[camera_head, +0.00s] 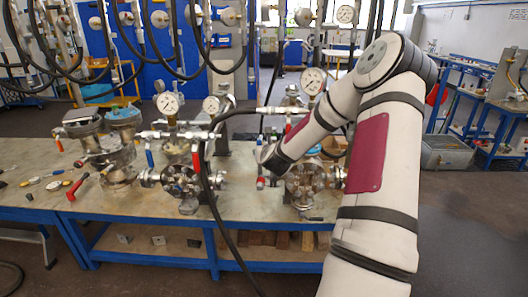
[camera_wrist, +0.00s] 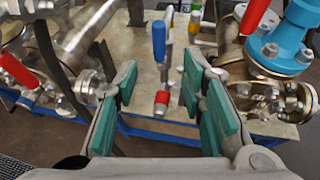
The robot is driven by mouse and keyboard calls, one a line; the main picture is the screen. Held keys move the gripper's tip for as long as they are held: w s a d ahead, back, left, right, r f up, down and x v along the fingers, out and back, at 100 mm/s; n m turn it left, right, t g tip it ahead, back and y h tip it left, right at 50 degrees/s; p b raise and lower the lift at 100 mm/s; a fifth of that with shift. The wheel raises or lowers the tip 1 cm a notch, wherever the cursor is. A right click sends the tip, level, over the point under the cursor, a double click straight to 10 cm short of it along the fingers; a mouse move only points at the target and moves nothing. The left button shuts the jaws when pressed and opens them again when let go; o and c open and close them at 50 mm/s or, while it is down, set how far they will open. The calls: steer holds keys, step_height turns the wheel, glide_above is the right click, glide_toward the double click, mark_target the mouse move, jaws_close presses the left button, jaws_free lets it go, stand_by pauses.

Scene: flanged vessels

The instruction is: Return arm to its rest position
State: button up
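My arm (camera_head: 385,140) rises on the right in the head view, bends at a high elbow and reaches down left over the workbench (camera_head: 250,205). In the wrist view my gripper (camera_wrist: 165,110) has its green-padded fingers spread wide, with no object held between them. A red-capped part (camera_wrist: 162,103) and a blue handle (camera_wrist: 159,40) show in the gap, beyond the fingers. In the head view the fingers cannot be made out clearly among the fittings. A flanged vessel (camera_head: 303,183) stands close to the arm's end; contact cannot be judged.
Another flanged vessel (camera_head: 180,180) and a pressure gauge (camera_head: 168,103) stand left of the arm. A black hose (camera_head: 204,170) hangs in front of the bench. A red-handled tool (camera_head: 76,188) lies at the left. The floor (camera_head: 465,225) right of the arm is clear.

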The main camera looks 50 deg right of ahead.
stand_by(0.4)
steer(key=w+a+r+n+g+y, duration=0.1)
steer(key=a+r+n+y, duration=0.2)
steer(key=a+n, duration=0.7)
steer(key=w+a+r+n+y, duration=0.2)
steer(key=a+r+n, duration=0.2)
steer(key=a+n, duration=0.6)
steer(key=s+a+r+n+g+y+b, duration=0.1)
steer(key=s+a+r+n, duration=0.25)
steer(key=a, duration=0.35)
steer(key=s+a+r+n+g, duration=0.1)
steer(key=s+a+r+n, duration=0.1)
steer(key=s+a+n, duration=0.3)
steer(key=s+a+r+n+g+y, duration=0.1)
steer(key=s+a+n, duration=0.4)
steer(key=s, duration=0.5)
steer(key=s+a+r+n+g+y, duration=0.1)
steer(key=s+a+r+n, duration=0.1)
steer(key=s+a+n, duration=0.4)
steer(key=s+n+b, duration=0.1)
steer(key=s+n, duration=0.3)
steer(key=s, duration=0.1)
steer(key=shift+a+r, duration=0.15)
steer(key=shift+a, duration=0.1)
steer(key=shift+s, duration=0.1)
steer(key=shift+c, duration=0.4)
